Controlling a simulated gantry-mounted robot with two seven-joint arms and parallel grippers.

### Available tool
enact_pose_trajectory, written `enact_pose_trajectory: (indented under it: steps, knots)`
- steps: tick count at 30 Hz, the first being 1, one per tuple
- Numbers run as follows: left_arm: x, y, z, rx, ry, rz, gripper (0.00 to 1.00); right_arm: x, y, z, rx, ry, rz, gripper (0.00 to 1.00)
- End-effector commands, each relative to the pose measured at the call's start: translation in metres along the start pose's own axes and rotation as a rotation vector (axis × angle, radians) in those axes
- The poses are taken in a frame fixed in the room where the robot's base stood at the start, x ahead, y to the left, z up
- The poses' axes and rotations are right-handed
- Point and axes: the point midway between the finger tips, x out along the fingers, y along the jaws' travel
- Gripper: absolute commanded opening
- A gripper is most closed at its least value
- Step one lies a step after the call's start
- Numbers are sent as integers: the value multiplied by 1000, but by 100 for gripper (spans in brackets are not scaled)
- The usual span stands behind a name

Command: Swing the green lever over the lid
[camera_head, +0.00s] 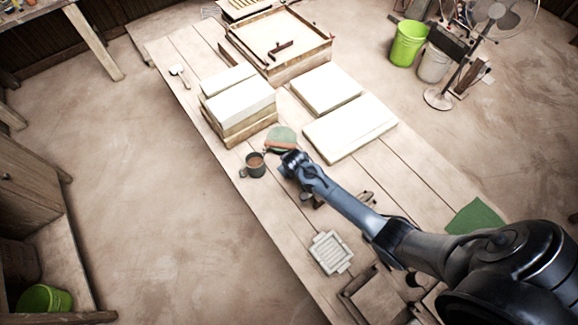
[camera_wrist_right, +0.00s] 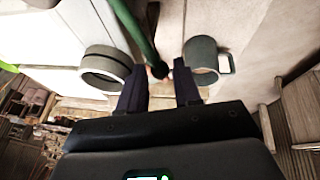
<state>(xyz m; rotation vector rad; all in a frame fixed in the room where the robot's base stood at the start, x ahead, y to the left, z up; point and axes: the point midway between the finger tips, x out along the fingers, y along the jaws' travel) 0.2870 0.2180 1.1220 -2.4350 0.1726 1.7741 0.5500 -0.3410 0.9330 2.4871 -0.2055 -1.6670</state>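The green lever (camera_wrist_right: 136,28) shows as a dark green bar in the right wrist view, running down from the top edge towards the gap between my fingers. My right gripper (camera_wrist_right: 159,72) is open, with the bar's lower end between or just beyond its fingertips; I cannot tell whether they touch. In the head view my right gripper (camera_head: 290,158) is low over the table beside a green-topped, reddish-sided piece (camera_head: 281,138), and the arm hides what is below it. I cannot make out the lever or the lid for certain in the head view. My left gripper is not in view.
A dark mug (camera_head: 255,166) stands left of my right gripper; it also shows in the wrist view (camera_wrist_right: 203,57). Stacked pale blocks (camera_head: 240,102) and flat slabs (camera_head: 350,127) lie beyond. A pale grid tray (camera_head: 331,254) lies nearer.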

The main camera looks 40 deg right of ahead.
Motion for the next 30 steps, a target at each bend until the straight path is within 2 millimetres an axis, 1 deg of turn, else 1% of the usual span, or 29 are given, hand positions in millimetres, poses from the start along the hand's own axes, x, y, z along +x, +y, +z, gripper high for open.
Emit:
enact_pose_trajectory:
  steps: [4, 9, 10, 11, 23, 26, 30]
  knots:
    - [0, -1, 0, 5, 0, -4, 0, 0, 0, 0, 0, 0, 0, 33]
    - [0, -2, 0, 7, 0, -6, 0, 0, 0, 0, 0, 0, 0, 7]
    - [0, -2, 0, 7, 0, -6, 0, 0, 0, 0, 0, 0, 0, 2]
    - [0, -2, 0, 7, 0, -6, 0, 0, 0, 0, 0, 0, 0, 0]
    - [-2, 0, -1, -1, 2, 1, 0, -1, -2, -1, -12, 2, -5, 0]
    - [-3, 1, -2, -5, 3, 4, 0, -1, -6, -2, -39, 7, -17, 0]
    - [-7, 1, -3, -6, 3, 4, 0, -2, -16, -6, -109, 21, -46, 0]
